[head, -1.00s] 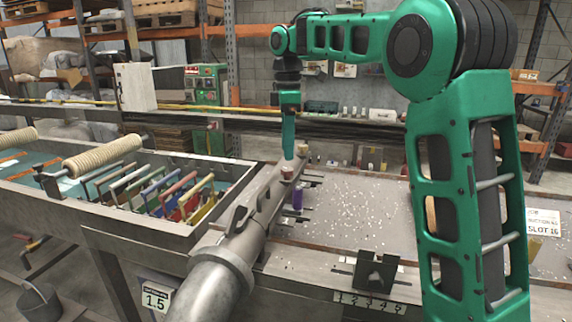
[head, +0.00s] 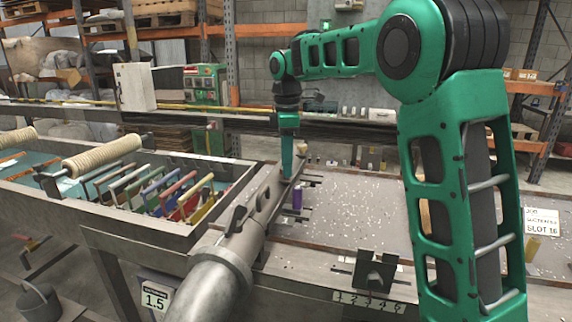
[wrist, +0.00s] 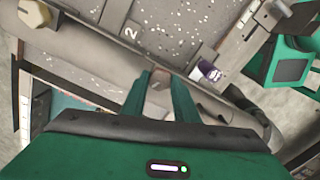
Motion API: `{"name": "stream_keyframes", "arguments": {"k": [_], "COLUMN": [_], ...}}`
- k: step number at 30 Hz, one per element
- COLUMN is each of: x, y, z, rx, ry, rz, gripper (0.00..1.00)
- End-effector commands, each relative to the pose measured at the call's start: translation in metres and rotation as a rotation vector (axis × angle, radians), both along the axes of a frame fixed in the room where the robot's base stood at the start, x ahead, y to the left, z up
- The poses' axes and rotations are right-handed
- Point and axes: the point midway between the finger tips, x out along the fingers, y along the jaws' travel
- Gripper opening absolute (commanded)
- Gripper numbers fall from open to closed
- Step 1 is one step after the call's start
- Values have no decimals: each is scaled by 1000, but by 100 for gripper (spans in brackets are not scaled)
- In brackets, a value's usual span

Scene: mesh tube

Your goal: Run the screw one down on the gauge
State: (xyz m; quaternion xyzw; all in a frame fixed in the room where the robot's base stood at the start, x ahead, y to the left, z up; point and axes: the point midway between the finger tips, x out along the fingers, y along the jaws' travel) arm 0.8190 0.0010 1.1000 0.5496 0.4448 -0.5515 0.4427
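My gripper (head: 287,178) points down at the grey tube (head: 222,262), near its far end. In the wrist view its two dark green fingers (wrist: 163,78) are apart, with a small brownish piece (wrist: 159,81) between their tips. I cannot tell whether they grip it, or whether it is the screw. A tan knob (wrist: 30,13) stands at the wrist view's upper left. In the head view a small tan top (head: 302,148) shows just behind the gripper. I cannot identify the gauge for certain; a plate marked with numbers (head: 368,303) is at the bench front.
A purple container (head: 297,197) stands right of the tube, close to the gripper; it also shows in the wrist view (wrist: 208,71). A dark notched block (head: 375,270) sits at the front. Several coloured frames (head: 160,190) stand in the trough at left. The speckled bench (head: 365,210) is largely open.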

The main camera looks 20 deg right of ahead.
Motion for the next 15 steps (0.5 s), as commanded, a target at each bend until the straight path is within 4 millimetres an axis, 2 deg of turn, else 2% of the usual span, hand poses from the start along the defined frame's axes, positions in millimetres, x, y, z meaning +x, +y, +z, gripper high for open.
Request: {"name": "stream_keyframes", "arguments": {"k": [5, 15], "x": [1, 2], "y": [0, -1], "z": [1, 1], "rx": [1, 1], "ry": [-5, -7], "rz": [-51, -381], "gripper": [5, 5]}}
